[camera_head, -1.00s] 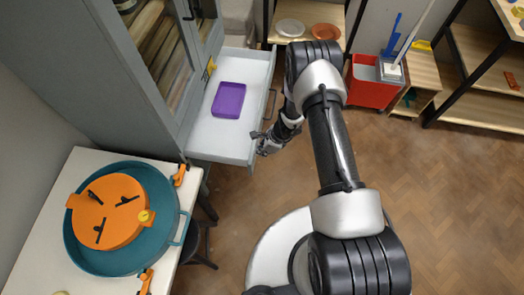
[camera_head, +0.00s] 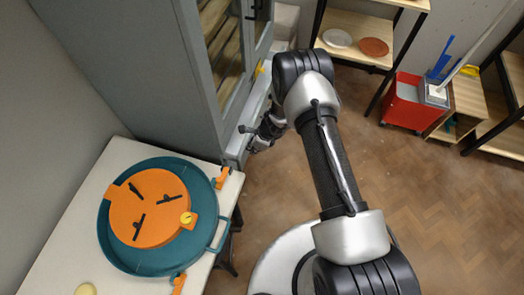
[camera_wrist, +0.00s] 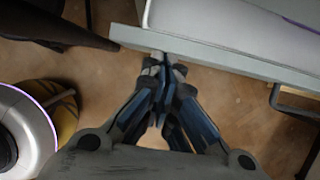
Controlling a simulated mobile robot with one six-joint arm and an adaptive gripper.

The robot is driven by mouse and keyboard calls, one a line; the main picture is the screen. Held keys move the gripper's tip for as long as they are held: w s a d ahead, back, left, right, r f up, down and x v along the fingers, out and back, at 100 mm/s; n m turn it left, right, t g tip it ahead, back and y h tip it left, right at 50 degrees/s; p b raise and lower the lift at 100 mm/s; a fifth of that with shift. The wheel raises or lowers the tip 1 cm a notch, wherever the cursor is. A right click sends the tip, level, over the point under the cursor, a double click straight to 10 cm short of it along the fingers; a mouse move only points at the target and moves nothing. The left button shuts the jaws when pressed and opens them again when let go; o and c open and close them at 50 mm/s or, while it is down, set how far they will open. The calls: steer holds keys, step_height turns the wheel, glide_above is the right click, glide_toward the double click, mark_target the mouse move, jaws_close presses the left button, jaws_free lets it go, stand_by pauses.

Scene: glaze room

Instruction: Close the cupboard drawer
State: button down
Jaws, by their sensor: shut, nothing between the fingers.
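The grey-white cupboard drawer (camera_head: 234,153) shows in the head view as a narrow strip out from the tall grey cupboard (camera_head: 165,60), so it is still partly open. In the wrist view the drawer's front panel (camera_wrist: 220,61) crosses the top, with its pale inside behind it and a thin purple edge at the top right. The dark drawer handle (camera_wrist: 292,108) is at the right. My gripper (camera_head: 250,141) is shut and empty at the near end of the drawer front. Its fingertips (camera_wrist: 164,66) are at the front panel's edge; contact looks likely but is not clear.
A white table (camera_head: 62,240) at the left holds a teal round tray (camera_head: 120,252) with an orange round piece (camera_head: 150,205). A shelf with plates (camera_head: 345,55) and a red bucket (camera_head: 402,102) stand at the back right.

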steer(key=shift+w+a, duration=0.2)
steer(key=shift+a, duration=0.35)
steer(key=shift+w+a, duration=0.15)
steer(key=shift+a, duration=0.35)
